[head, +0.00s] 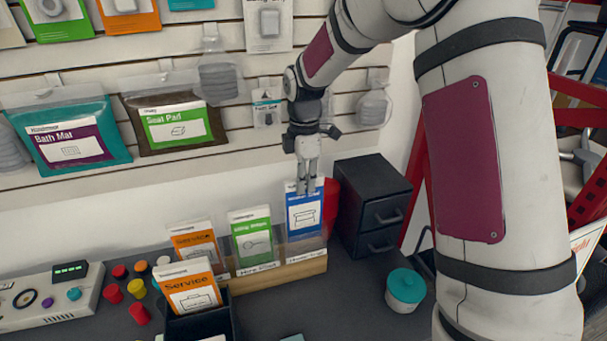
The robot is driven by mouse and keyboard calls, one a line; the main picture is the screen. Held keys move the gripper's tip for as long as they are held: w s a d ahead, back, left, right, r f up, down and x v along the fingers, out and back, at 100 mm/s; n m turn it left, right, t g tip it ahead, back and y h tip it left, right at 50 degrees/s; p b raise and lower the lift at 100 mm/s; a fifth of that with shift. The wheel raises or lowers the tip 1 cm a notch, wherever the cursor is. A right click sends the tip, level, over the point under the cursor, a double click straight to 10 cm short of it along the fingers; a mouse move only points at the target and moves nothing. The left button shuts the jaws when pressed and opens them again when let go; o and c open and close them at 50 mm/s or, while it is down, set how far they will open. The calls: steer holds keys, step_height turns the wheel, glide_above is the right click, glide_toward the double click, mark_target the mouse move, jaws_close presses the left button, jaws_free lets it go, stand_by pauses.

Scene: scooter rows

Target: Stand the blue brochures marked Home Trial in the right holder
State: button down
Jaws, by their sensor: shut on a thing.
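My gripper (308,181) points down and is shut on the top of the blue brochures (305,212). Their printed title is too small and partly covered to read surely. The blue brochures stand upright in the right-hand slot of the brochure holder (306,267), whose front label is too small to read surely. Green brochures (252,236) stand in the slot to its left, and orange brochures (195,244) marked Service stand further left. The bottom of the blue brochures is behind the clear front, so I cannot tell whether they touch the slot floor.
A dark box (203,326) with more orange Service brochures (187,290) stands in front. A black drawer unit (370,205) is close on the right, with a teal-lidded jar (405,290) before it. A control box (45,299) and several coloured knobs (138,289) lie left.

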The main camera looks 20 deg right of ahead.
mark_target(304, 197)
steer(key=shift+f+b, duration=0.45)
steer(key=shift+f, duration=2.05)
steer(key=c, duration=1.6)
jaws_free()
steer(key=shift+o, duration=0.2)
steer(key=shift+r, duration=0.1)
